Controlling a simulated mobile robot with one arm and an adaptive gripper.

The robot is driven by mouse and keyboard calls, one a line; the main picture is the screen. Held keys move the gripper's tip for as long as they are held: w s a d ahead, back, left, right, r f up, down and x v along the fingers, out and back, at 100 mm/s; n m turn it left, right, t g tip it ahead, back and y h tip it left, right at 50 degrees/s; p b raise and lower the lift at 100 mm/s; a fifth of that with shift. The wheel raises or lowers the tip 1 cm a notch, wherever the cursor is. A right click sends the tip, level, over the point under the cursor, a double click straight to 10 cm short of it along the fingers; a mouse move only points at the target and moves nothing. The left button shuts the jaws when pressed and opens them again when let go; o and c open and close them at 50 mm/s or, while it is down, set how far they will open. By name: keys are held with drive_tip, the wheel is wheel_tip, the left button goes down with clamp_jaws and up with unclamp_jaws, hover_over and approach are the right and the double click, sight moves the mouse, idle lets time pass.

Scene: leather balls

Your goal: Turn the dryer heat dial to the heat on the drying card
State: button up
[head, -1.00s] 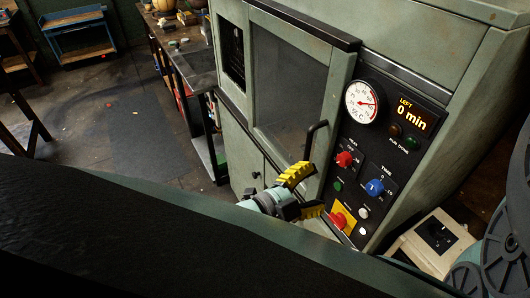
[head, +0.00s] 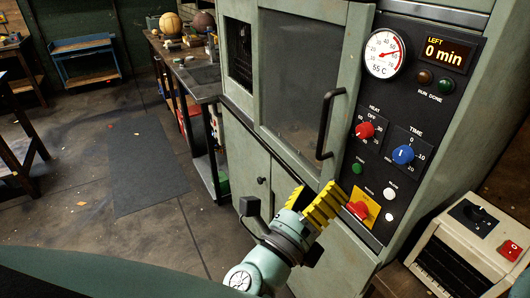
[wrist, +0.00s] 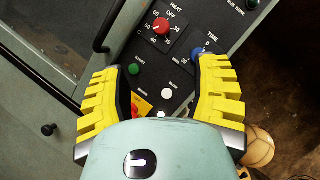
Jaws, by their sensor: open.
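The red heat dial (head: 365,130) is on the black front panel of the green dryer (head: 310,70), at the upper left of the controls, with OFF and numbers around it. It also shows at the top of the wrist view (wrist: 161,25). Its exact pointer setting is too small to read surely. My gripper (head: 316,194) is open and empty, below and left of the dial, apart from it. In the wrist view its yellow fingers (wrist: 158,82) spread either side of the panel's lower part. I see no drying card that I can make out.
The blue time dial (head: 403,155) is right of the heat dial; the green start button (head: 357,168) and red switch on yellow (head: 359,209) are below. A door handle (head: 326,125) sticks out left of the panel. A cream box (head: 455,255) stands at right.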

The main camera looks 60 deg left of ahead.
sight(361, 133)
drive_tip(key=p+x, duration=0.5)
drive_tip(key=x, duration=0.9)
drive_tip(key=shift+d+r, duration=0.1)
drive_tip(key=shift+r, duration=0.1)
drive_tip(key=shift+w+a+p, duration=0.2)
drive_tip(key=shift+w+p, duration=0.25)
drive_tip(key=shift+w, duration=0.3)
drive_tip(key=shift+o, duration=0.3)
clamp_jaws()
